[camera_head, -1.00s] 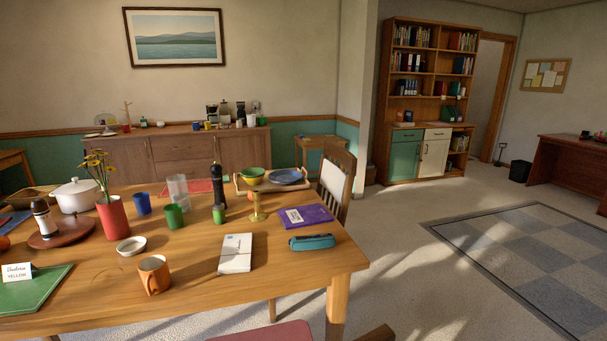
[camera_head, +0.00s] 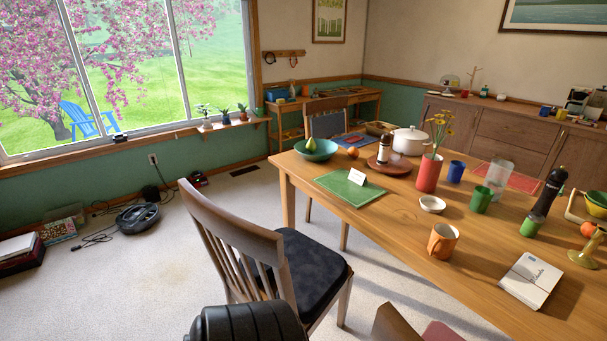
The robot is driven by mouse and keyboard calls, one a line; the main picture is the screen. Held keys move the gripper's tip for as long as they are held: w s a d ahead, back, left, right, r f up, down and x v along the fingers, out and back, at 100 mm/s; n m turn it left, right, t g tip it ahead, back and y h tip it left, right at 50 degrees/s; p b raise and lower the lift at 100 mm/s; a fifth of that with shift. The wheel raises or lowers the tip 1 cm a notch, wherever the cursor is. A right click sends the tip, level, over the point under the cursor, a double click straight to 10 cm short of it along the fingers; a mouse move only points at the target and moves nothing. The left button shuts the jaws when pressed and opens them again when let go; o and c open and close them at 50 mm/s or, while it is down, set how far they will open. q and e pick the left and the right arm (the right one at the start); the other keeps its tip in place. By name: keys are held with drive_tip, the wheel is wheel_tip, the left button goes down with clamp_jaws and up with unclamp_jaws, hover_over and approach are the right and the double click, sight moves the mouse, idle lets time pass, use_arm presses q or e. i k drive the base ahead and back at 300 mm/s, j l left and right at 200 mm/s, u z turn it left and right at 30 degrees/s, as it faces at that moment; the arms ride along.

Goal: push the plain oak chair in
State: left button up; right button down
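A wooden chair with a slatted back (camera_head: 235,235) and a dark seat cushion (camera_head: 302,268) stands out from the near left side of the wooden table (camera_head: 400,222), angled towards it. Its seat is outside the tabletop edge, with bare carpet around its legs. A second chair with a red seat (camera_head: 440,332) is cut off at the bottom edge. A third chair with a grey back panel (camera_head: 328,122) stands at the table's far left end. I cannot tell for certain which is the plain oak chair. Neither gripper is in view.
The table holds a green mat (camera_head: 349,187), an orange mug (camera_head: 442,240), a red vase (camera_head: 428,174) and a white pot (camera_head: 409,140). A robot vacuum (camera_head: 137,217) and cables lie on the left floor. Carpet between it and the slatted chair is clear.

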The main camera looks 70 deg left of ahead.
sight(214, 223)
drive_tip(key=u, duration=2.55)
